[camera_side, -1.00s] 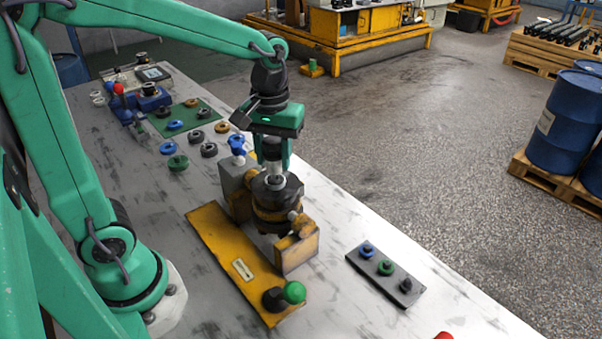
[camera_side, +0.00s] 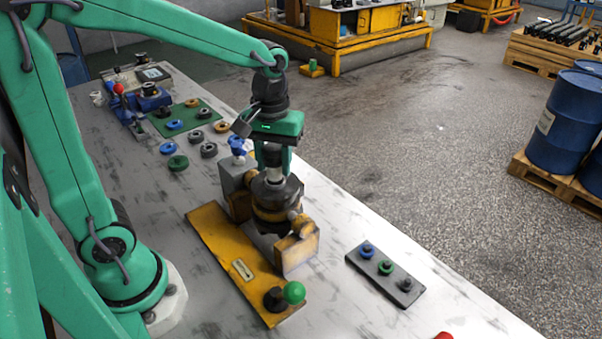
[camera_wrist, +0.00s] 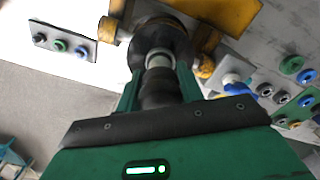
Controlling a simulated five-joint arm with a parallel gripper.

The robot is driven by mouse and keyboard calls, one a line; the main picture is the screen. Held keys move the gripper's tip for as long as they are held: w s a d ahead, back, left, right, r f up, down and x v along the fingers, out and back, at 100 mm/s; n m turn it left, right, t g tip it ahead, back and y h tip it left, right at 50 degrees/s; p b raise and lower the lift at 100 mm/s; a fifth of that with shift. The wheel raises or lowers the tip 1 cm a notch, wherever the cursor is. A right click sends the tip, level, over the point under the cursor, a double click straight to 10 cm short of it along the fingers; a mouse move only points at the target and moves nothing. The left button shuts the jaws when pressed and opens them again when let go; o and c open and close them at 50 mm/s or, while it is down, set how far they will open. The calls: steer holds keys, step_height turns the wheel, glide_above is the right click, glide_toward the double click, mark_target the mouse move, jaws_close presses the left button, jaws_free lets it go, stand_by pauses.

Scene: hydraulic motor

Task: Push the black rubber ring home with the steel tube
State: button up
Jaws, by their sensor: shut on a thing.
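My gripper (camera_side: 272,160) is shut on the steel tube (camera_side: 274,174) and holds it roughly upright over the motor (camera_side: 280,193). In the wrist view the tube (camera_wrist: 158,60) shows as a pale collar with a dark ribbed grip between my fingers (camera_wrist: 161,88). Its far end meets the dark round top of the motor (camera_wrist: 140,45); I cannot tell if it touches. The black rubber ring cannot be made out; the tube and gripper cover the motor's centre.
The motor sits between clamp blocks on a yellow fixture plate (camera_side: 215,228) with a green-knobbed handle (camera_side: 294,292). A dark tray (camera_side: 385,272) with several coloured plugs lies right of it. Several loose rings and a green mat (camera_side: 207,113) lie behind. A blue knob (camera_side: 237,144) stands near the gripper.

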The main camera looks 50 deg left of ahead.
steer(key=o, duration=0.5)
steer(key=c, duration=0.4)
steer(key=shift+c, duration=0.2)
steer(key=shift+f, duration=0.3)
stand_by(0.8)
steer(key=shift+r, duration=0.25)
steer(key=shift+r, duration=3.25)
